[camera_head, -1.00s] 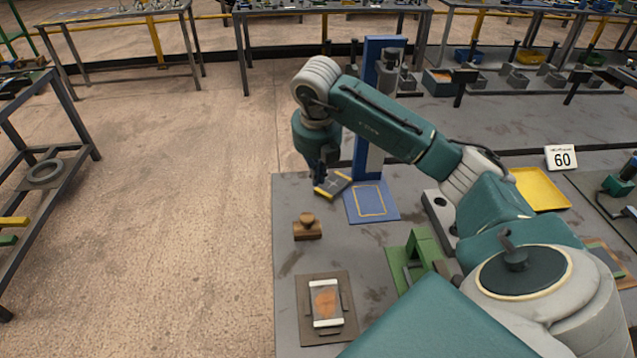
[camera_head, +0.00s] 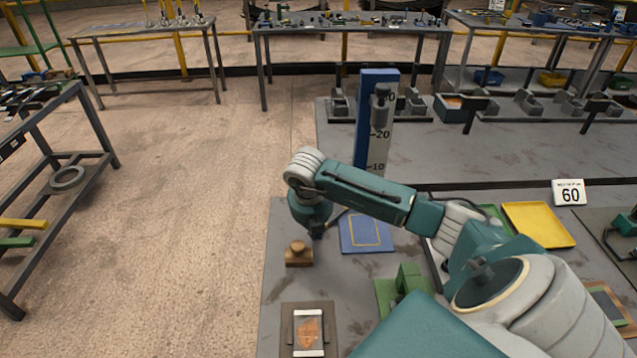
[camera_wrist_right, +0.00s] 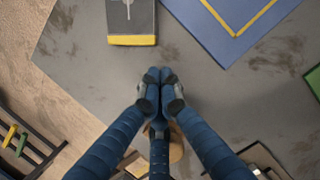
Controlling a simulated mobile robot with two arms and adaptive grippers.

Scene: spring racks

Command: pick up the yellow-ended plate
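The yellow-ended plate (camera_wrist_right: 131,18) is dark grey with a pale mark and a yellow strip along one end. In the right wrist view it lies flat at the top edge, partly cut off. In the head view my right arm hides most of it. My right gripper (camera_wrist_right: 160,78) has its blue fingers together, with nothing seen between them. It hangs over the table, just short of the plate's yellow end and apart from it. In the head view the right gripper (camera_head: 317,234) shows small, close to the wooden knobbed block. My left gripper is not in view.
A blue mat (camera_head: 366,234) with a yellow outline lies right of the plate, before a blue scale post (camera_head: 364,115). The wooden knobbed block (camera_head: 298,254) sits near the table's left edge. A brown board (camera_head: 290,330), green fixture (camera_head: 405,285) and yellow tray (camera_head: 539,224) are also on the table.

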